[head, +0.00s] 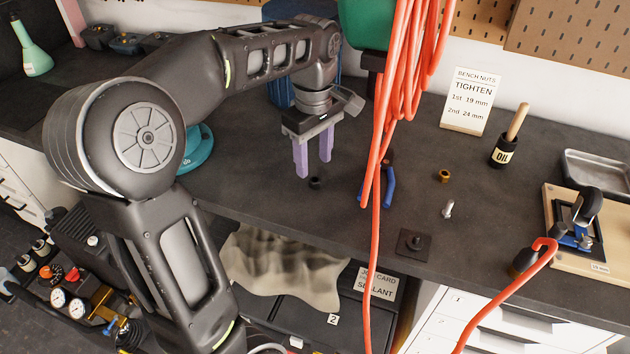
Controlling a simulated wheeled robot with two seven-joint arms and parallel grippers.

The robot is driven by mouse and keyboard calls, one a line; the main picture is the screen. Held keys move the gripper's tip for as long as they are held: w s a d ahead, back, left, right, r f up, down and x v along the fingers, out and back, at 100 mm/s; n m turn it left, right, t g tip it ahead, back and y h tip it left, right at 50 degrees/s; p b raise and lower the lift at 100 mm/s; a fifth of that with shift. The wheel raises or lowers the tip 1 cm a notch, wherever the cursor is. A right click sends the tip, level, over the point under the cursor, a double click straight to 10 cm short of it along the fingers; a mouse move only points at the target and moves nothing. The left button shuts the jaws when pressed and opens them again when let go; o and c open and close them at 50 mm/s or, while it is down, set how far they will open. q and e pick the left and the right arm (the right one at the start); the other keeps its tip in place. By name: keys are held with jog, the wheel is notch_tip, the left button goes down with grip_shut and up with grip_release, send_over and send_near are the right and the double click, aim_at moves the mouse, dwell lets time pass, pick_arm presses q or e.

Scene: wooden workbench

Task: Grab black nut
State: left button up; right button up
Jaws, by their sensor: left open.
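A small black nut (315,183) lies on the dark bench top, left of the hanging orange hose. My left gripper (313,172) comes down from above, with two pale purple fingers pointing at the bench. The fingers are apart with nothing visible between them. The tips are just above and behind the nut in the picture, close to it; whether they touch the bench is unclear. My right gripper is not in view.
An orange hose (377,185) hangs in front of blue-handled pliers (389,186). A brass nut (444,176), a bolt (448,209) and a black square plate (413,244) lie to the right. A teal round object (196,150) sits left. The bench front edge is near.

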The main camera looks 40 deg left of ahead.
aim_at(314, 179)
pick_arm(q)
notch_tip(314, 179, down, 5)
jog(key=shift+f+p, duration=0.1)
jog(key=shift+p, duration=0.3)
dwell(0.4)
grip_shut()
dwell(0.3)
